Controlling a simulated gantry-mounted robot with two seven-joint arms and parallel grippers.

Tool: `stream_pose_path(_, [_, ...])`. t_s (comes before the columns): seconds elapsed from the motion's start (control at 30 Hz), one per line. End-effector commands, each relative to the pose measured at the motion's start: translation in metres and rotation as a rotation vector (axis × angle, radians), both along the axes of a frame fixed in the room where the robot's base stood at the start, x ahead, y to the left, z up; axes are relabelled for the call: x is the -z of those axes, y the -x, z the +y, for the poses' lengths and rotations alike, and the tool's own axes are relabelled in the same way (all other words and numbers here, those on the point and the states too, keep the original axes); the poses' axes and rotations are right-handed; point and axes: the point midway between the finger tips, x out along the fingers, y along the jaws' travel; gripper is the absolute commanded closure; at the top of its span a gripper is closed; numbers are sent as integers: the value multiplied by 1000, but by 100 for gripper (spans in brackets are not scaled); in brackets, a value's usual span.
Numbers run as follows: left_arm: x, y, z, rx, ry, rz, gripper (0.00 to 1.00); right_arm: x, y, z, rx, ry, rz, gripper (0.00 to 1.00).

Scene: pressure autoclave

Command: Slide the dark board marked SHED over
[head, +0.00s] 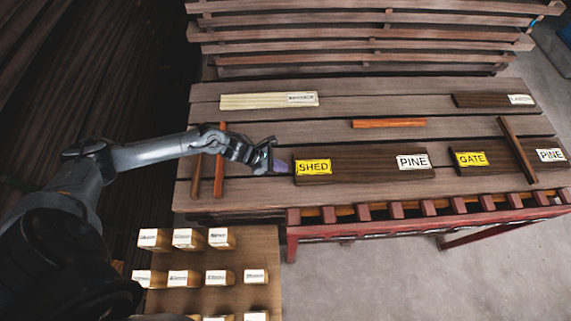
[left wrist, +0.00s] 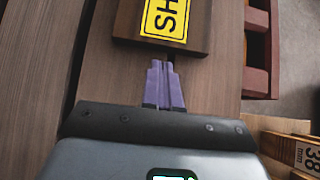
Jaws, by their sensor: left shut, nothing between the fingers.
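The dark board marked SHED (head: 365,164) lies flat on the slatted wooden table (head: 245,190). It has a yellow SHED label at its left end and a white PINE label at its right. My left gripper (head: 288,167) is shut and empty, at the board's left end. In the left wrist view, the purple fingertips (left wrist: 165,66) are close to the end face of the SHED board (left wrist: 126,18); I cannot tell whether they touch it. My right gripper is not in view.
The dark GATE board (head: 490,158) lies to the right, with a thin stick (head: 517,150) across it. Two sticks (head: 219,175) lie left of the gripper. A pale board (head: 245,101) and an orange strip (head: 388,123) lie behind. Labelled blocks (head: 222,238) stand at the front left.

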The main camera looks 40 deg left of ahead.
Motion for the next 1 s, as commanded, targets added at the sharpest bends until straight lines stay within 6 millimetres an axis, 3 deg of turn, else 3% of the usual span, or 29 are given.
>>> stream_pose_path(0.2, [0,-11,-11,-1,1,1,100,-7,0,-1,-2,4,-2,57])
stream_pose_path(0.67, [1,-13,-13,1,0,1,100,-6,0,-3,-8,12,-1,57])
stream_pose_path(0.77, [3,-17,-17,1,0,-1,100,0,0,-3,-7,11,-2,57])
stream_pose_path(1.0, [8,-46,-45,4,1,-4,100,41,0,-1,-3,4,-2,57])
